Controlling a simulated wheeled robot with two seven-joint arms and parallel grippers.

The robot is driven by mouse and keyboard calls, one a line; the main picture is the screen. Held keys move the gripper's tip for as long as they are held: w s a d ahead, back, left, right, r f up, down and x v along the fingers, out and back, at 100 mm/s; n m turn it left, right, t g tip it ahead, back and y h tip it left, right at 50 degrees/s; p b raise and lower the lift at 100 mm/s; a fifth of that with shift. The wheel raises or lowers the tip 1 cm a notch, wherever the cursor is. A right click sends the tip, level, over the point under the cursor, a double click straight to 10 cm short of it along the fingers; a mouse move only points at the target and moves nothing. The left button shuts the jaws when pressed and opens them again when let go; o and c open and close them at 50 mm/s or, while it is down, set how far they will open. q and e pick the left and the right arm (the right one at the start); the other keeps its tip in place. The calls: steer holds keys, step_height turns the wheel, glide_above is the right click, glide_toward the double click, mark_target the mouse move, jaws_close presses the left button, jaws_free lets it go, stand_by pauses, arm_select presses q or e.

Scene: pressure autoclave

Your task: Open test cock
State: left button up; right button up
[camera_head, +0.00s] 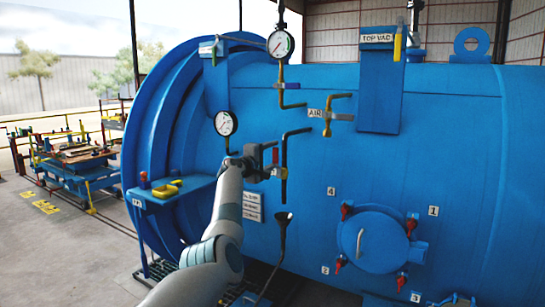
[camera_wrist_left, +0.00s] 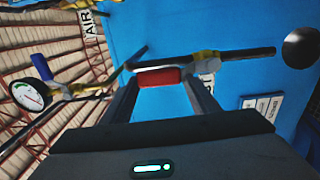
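A test cock with a red handle (camera_head: 275,155) sits on a dark vertical pipe (camera_head: 284,152) in front of the blue autoclave (camera_head: 400,120). In the left wrist view the red handle (camera_wrist_left: 158,77) lies at the fingertips, across the gap between them. My left gripper (camera_head: 268,167) is at the handle, with its fingers pointing toward the pipe. In the left wrist view its two fingers (camera_wrist_left: 160,92) stand apart, one near each end of the handle. I cannot tell whether they touch it. My right gripper is not in view.
A dark funnel (camera_head: 283,217) stands below the pipe. Two gauges, one of them lower (camera_head: 226,123), and the AIR valve (camera_head: 330,114) are nearby. A blue shelf (camera_head: 160,190) projects at left. A round hatch with red clamps (camera_head: 372,241) is at lower right.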

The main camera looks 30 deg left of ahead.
arm_select(q)
steer(key=shift+s, duration=0.25)
steer(key=s+b, duration=0.6)
steer(key=s, duration=1.1)
steer(key=shift+a, duration=0.3)
stand_by(0.3)
